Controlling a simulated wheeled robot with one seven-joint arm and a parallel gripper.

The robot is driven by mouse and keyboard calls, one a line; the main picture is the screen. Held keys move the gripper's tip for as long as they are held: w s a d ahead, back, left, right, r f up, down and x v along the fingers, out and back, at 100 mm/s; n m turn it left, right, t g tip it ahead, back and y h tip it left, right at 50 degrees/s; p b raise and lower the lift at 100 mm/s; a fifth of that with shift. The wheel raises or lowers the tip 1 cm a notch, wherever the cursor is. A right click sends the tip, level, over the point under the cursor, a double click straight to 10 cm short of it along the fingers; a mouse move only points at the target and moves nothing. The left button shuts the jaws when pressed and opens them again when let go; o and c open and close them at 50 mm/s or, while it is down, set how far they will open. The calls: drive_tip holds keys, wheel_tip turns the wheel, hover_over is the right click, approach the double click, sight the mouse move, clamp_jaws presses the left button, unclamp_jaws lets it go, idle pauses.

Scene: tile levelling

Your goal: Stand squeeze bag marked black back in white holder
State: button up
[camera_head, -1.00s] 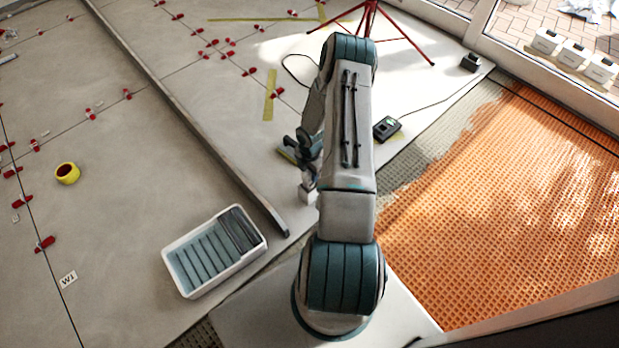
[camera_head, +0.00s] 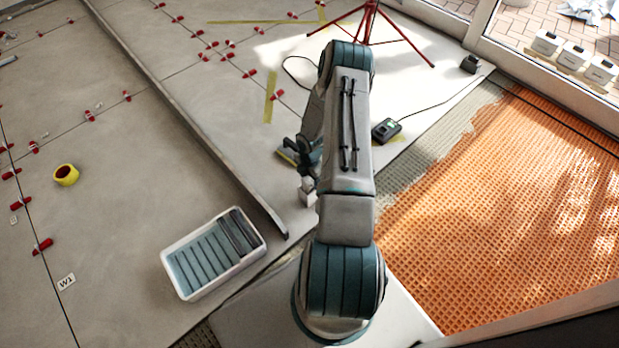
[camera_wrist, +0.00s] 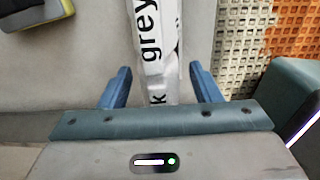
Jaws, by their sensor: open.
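In the wrist view a pale, silvery squeeze bag (camera_wrist: 158,40) runs up from between my fingers to the top edge. The word "grey" shows on it, with a lone "k" lower down; I cannot tell whether this is one bag or two. My gripper (camera_wrist: 160,70) is open, with one blue finger on each side of the bag and gaps between. In the head view my gripper is mostly hidden by my arm. A small white block (camera_head: 307,192) stands just below it; I cannot tell whether it is the holder. No "black" label is readable.
A yellow-edged tool (camera_wrist: 38,12) lies left of the bag. A white tray with grey slats (camera_head: 172,279), a yellow tape roll (camera_head: 66,174) and a long metal bar (camera_head: 190,125) are on the floor. A dark charger (camera_head: 386,130) and orange matting (camera_head: 500,220) are right.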

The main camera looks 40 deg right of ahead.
wheel_tip(320, 180, up, 12)
drive_tip(key=p, duration=0.4)
drive_tip(key=shift+f+p, duration=0.15)
drive_tip(key=shift+p, duration=0.2)
drive_tip(key=s+a+r+m+h, duration=0.1)
drive_tip(key=a+r+m, duration=0.2)
drive_tip(key=r, duration=0.6)
drive_tip(key=s+a+r+m, duration=0.1)
drive_tip(key=a+r+m, duration=0.25)
drive_tip(key=r, duration=0.55)
drive_tip(key=s+a+r+m+h, duration=0.1)
drive_tip(key=a+r+m, duration=0.25)
drive_tip(key=r, duration=0.45)
drive_tip(key=s+a+r+m+t+y, duration=0.1)
drive_tip(key=s+a+r+m+y, duration=0.1)
drive_tip(key=s+a+r+m, duration=0.7)
drive_tip(key=s+a+r, duration=0.4)
drive_tip(key=s+a, duration=0.1)
drive_tip(key=s, duration=0.1)
